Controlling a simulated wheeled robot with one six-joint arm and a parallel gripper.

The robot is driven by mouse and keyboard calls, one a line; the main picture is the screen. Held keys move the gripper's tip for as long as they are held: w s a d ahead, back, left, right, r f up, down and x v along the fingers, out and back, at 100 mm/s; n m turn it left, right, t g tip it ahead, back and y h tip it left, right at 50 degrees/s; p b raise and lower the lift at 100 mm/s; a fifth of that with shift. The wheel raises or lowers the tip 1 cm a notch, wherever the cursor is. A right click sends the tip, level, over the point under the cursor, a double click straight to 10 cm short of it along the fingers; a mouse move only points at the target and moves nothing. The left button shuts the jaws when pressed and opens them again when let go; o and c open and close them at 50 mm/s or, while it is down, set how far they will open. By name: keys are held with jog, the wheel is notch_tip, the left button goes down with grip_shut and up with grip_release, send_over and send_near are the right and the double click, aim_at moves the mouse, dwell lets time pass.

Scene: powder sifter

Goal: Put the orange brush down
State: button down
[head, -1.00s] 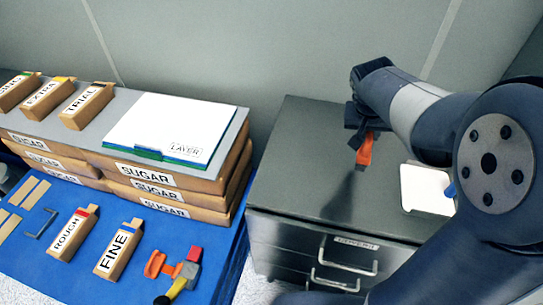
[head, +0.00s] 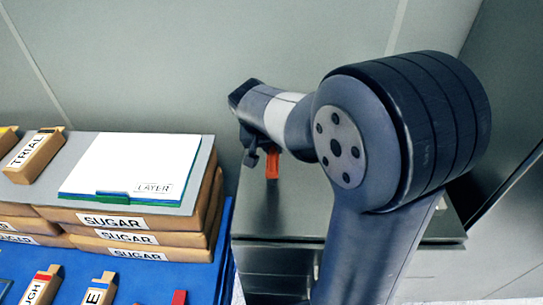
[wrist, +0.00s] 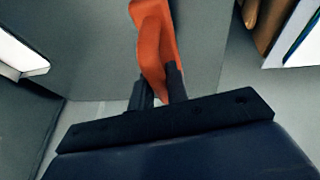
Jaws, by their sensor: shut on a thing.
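The orange brush (head: 272,167) hangs from my gripper (head: 260,153) in the head view, over the left part of the dark cabinet top. In the wrist view the orange brush (wrist: 153,45) sits between the two dark fingers of my gripper (wrist: 160,88), which are shut on it. The brush points down in the head view; I cannot tell whether its lower end touches the cabinet top (head: 262,222). My arm hides much of the cabinet.
Stacked sugar boxes (head: 119,222) stand left of the cabinet on a blue table (head: 200,275), with a white pad (head: 130,168) on top. A box marked TRIAL (head: 33,155) lies beside the pad. A grey wall is behind.

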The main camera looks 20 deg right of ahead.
jog(key=shift+f, duration=1.45)
jog(key=shift+f, duration=0.2)
jog(key=c, duration=1.4)
grip_release()
jog(key=shift+r, duration=0.15)
jog(key=shift+r, duration=0.35)
jog(key=v, duration=1.1)
jog(key=shift+s+a+r, duration=0.1)
jog(key=shift+s+r, duration=0.05)
jog(key=shift+s, duration=0.05)
